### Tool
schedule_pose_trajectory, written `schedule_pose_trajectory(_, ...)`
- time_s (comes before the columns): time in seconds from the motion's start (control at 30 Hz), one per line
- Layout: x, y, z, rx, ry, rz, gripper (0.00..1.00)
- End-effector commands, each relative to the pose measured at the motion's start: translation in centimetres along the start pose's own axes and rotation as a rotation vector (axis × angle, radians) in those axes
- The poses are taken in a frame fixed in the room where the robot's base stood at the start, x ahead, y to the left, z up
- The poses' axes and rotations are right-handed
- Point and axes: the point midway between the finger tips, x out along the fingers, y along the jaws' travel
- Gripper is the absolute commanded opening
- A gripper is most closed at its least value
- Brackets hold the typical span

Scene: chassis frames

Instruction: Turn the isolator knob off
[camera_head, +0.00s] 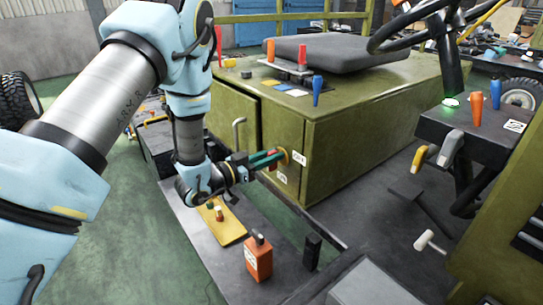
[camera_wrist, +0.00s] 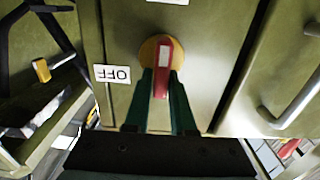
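The isolator knob is a red handle with a white strip (camera_wrist: 162,58) on a round yellow plate (camera_wrist: 149,50) on the olive cabinet face. In the wrist view the handle stands upright. An upside-down OFF label (camera_wrist: 112,74) is to its left, and another label (camera_wrist: 168,1), cut off, is above it. My gripper (camera_wrist: 161,78) has its two green fingers on either side of the handle's lower part. Any gap is too small to tell whether they press on it. In the head view my gripper (camera_head: 273,159) reaches the cabinet's near face, and the fingers mostly hide the knob.
The olive cabinet (camera_head: 345,130) carries a dark seat cushion (camera_head: 340,54) and several levers. A metal door handle (camera_wrist: 291,108) sticks out right of the knob in the wrist view. Below stand an orange bottle-like object (camera_head: 258,260) and a yellow plate with buttons (camera_head: 228,225). A steering wheel (camera_head: 415,22) is right.

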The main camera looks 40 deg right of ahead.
Motion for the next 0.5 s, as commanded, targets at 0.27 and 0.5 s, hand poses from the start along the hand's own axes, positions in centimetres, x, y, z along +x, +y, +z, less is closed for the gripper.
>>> schedule_pose_trajectory(0.27, -0.01, 0.0, -0.01, 0.0, 0.0, 0.0, 0.0)
schedule_pose_trajectory(0.5, -0.02, 0.01, -0.02, 0.0, 0.0, 0.0, 0.0)
